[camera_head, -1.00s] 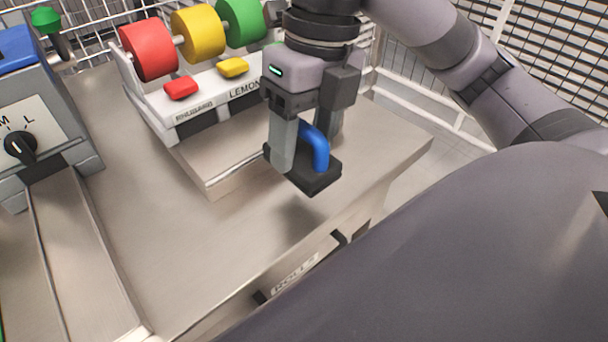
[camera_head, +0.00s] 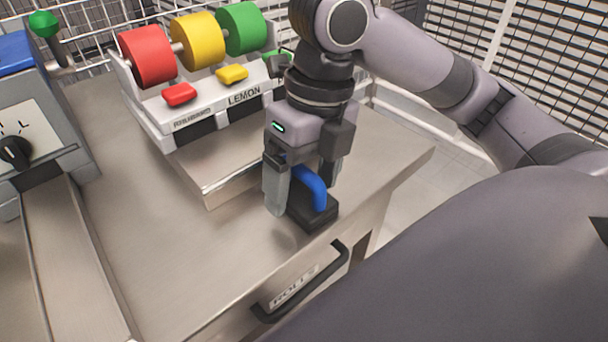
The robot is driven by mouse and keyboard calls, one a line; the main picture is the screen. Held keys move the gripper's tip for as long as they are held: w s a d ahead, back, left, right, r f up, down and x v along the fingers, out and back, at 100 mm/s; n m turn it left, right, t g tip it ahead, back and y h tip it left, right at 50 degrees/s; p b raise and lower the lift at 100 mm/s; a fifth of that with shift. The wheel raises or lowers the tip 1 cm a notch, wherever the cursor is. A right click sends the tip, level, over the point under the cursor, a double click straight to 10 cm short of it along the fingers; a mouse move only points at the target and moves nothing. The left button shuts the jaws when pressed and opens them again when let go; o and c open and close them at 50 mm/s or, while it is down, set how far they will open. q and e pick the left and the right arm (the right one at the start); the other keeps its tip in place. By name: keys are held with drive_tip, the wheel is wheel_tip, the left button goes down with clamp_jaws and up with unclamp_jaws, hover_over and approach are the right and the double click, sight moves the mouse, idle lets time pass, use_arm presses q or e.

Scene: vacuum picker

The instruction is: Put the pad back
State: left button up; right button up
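The pad is a black block (camera_head: 322,217) with a blue arched handle (camera_head: 315,190). It appears to rest on the steel counter (camera_head: 150,230) near its front edge. My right gripper (camera_head: 299,195) is over the pad from above, with one finger on each side of the blue handle. The fingers stand apart and look clear of the handle. The near left finger hides the pad's left part. My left gripper is not in view.
A dispenser (camera_head: 150,125) with red, yellow and green rolls and buttons stands behind the gripper. A dial unit (camera_head: 35,130) is at the left. A drawer handle (camera_head: 305,285) is on the counter's front. The counter's middle left is clear.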

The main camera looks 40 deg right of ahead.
drive_tip(key=shift+r, duration=0.1)
wheel_tip(320, 180, up, 12)
drive_tip(key=d+p, duration=0.2)
drive_tip(key=p, duration=0.2)
drive_tip(key=shift+w, duration=0.1)
idle(0.5)
